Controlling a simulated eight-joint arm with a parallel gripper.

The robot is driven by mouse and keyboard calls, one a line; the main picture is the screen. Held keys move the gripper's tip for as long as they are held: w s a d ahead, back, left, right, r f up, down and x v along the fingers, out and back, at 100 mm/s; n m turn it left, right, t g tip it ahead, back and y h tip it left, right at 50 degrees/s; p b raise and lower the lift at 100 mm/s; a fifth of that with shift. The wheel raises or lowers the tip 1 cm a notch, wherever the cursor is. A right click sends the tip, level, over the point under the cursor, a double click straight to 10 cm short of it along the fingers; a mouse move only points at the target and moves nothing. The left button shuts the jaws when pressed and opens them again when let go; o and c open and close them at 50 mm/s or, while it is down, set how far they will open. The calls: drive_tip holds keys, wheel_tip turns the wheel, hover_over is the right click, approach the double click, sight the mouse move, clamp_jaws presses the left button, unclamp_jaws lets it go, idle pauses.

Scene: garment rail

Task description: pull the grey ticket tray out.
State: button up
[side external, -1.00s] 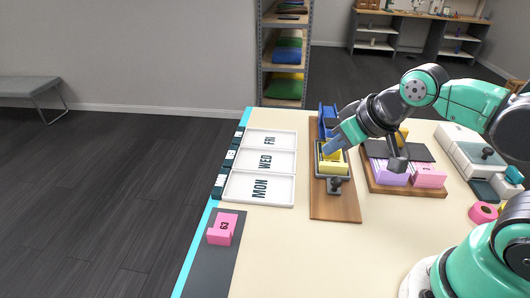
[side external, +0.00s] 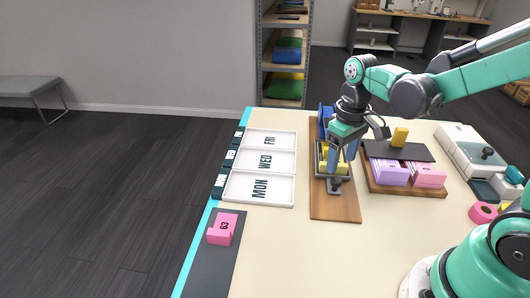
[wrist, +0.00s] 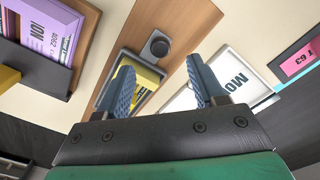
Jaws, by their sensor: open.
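The grey ticket tray (side external: 318,174) sits on a long wooden board and holds yellow tickets (side external: 324,163). In the wrist view the tray (wrist: 104,98) lies behind my left finger, and the knob (wrist: 157,43) shows ahead, between the lines of the two fingers. My gripper (side external: 342,162) points down over the near part of the tray, its blue fingers spread and nothing between them. In the wrist view the fingertips (wrist: 160,62) are apart and off the knob. Whether a finger touches the tray is unclear.
The wooden board (side external: 335,208) is bare in front of the knob. A blue tray (side external: 324,112) stands behind the grey one. White day trays (side external: 258,187) lie left; a holder with purple tickets (side external: 390,174) and pink ones (side external: 428,176) stands right.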

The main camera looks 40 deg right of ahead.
sight(337, 180)
drive_tip(key=shift+f, duration=2.6)
drive_tip(key=shift+c, duration=0.2)
clamp_jaws()
drive_tip(key=shift+a, duration=0.1)
